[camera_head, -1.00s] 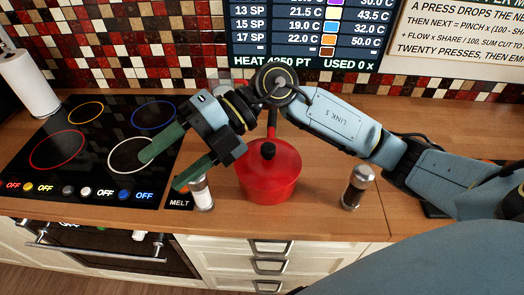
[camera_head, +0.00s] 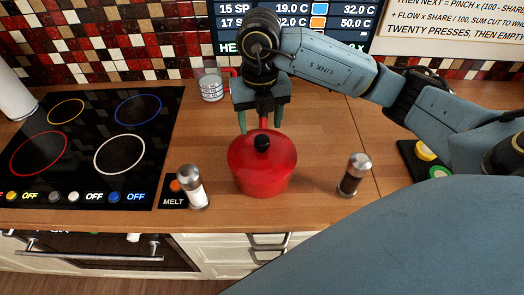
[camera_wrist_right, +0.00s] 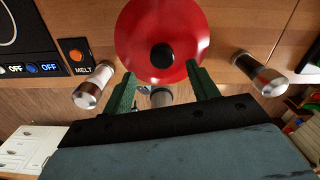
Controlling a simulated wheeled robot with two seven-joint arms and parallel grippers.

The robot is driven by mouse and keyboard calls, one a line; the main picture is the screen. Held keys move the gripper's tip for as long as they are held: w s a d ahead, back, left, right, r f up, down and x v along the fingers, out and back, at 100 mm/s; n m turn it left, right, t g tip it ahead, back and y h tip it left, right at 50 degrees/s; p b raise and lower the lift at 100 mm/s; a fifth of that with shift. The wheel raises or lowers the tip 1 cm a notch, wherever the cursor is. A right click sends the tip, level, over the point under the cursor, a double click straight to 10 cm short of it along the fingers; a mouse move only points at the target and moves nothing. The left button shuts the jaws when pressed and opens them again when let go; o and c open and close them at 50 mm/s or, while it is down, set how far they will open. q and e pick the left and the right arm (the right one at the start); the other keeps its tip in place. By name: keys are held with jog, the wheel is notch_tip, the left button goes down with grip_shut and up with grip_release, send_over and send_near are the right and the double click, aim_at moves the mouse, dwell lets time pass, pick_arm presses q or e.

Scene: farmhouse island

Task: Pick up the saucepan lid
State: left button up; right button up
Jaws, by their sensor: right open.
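The saucepan lid (camera_head: 278,150) is red with a round black knob (camera_head: 262,143) and sits on the red saucepan (camera_head: 264,182) on the wooden counter. The pan's handle points back, toward my gripper. My right gripper (camera_head: 261,126) is open and empty, just behind the lid in the head view, fingers pointing down. In the right wrist view the lid (camera_wrist_right: 185,30) and its knob (camera_wrist_right: 162,55) lie beyond the two spread green fingers (camera_wrist_right: 162,85), with the knob roughly midway across the gap. Whether a finger touches the lid cannot be told. My left gripper is not in view.
A salt shaker (camera_head: 193,190) stands left of the pan and a pepper shaker (camera_head: 354,176) right. A glass (camera_head: 211,84) is behind left. The black cooktop (camera_head: 90,150) is at left, and a black pad with coloured buttons (camera_head: 425,151) at right.

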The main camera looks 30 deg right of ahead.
aim_at(262, 138)
jog(key=f, duration=0.4)
jog(key=f+p, duration=0.1)
jog(key=f, duration=0.1)
jog(key=shift+w+d+f, duration=0.1)
jog(key=shift+d+f, duration=0.1)
jog(key=shift+d, duration=0.05)
grip_shut()
